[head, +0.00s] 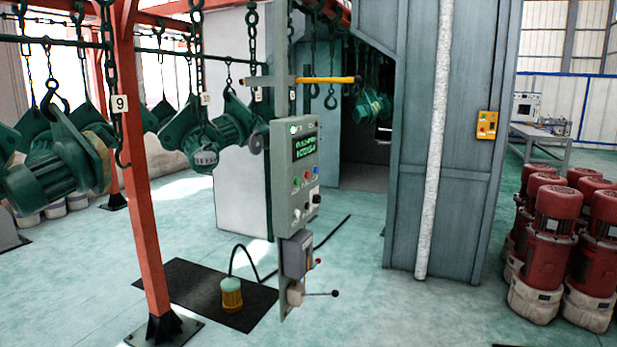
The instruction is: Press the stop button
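A grey control panel (281,190) stands upright near the middle, with a lit green display (304,147) at its top. Below the display are small coloured buttons, among them a red button (307,177) and a green button (296,181). A dark round knob (316,198) sits lower right on its face. A yellow box (487,125) with a small red part is fixed to the grey booth wall. Labels are too small to read, so I cannot tell which control is marked stop. Neither of my grippers is in view.
Green motors (60,165) hang from hooks and chains at the left, near an orange post (140,170). A yellow-based pedal-like object (232,294) sits on a black mat (185,285). Several red motors (552,245) stand at the right.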

